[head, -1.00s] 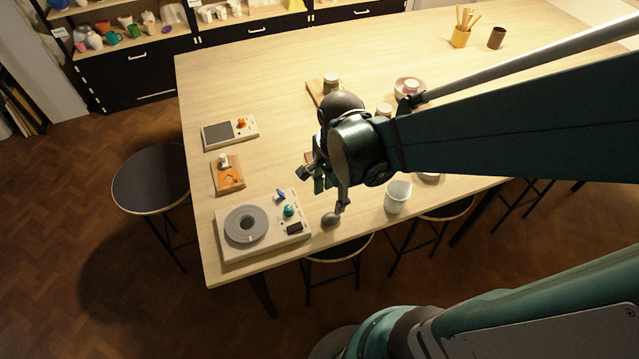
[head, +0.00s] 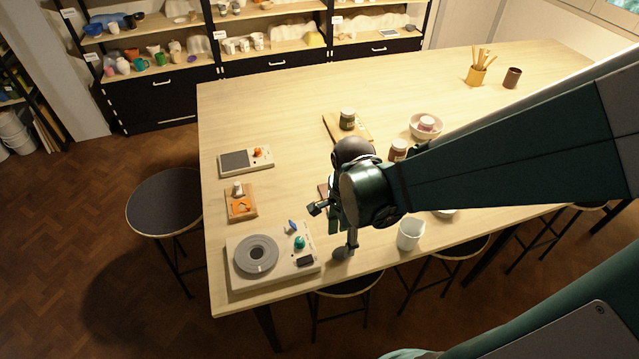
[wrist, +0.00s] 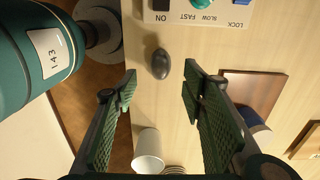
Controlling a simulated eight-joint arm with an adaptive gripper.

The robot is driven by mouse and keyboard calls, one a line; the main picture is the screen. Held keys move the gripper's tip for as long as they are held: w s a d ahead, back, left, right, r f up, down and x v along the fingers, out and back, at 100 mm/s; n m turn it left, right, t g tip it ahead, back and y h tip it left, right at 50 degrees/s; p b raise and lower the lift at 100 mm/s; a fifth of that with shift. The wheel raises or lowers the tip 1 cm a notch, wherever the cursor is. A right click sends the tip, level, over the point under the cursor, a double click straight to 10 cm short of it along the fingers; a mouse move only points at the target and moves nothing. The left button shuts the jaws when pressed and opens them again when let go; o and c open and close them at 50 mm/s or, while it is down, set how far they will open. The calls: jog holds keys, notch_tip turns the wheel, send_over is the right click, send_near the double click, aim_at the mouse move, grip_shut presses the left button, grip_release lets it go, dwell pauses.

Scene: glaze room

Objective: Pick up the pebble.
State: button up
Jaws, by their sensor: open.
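The pebble (wrist: 160,64) is a small dark grey, smooth oval. In the wrist view it lies on the pale table just beyond my fingertips, roughly centred between them. In the head view the pebble (head: 343,254) is near the table's front edge, right of the wheel console, partly behind a gripper part. My gripper (wrist: 160,86) is open and empty, its green ridged fingers apart on either side of the line to the pebble. In the head view my gripper (head: 333,213) hangs over the table, close to the pebble; its fingers are partly hidden by the wrist.
The wheel console (head: 312,272) with knobs stands just left of the pebble. A white cup (head: 410,235) stands to the right, near the front edge. A scale (head: 262,162), an orange-marked board (head: 240,214) and a jar (head: 347,119) lie farther back. The table's far middle is clear.

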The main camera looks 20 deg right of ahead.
aim_at(342, 251)
jog(key=shift+f, duration=0.7)
jog(key=shift+f, duration=0.1)
jog(key=shift+f+b, duration=0.5)
jog(key=shift+f, duration=2)
jog(key=c, duration=1)
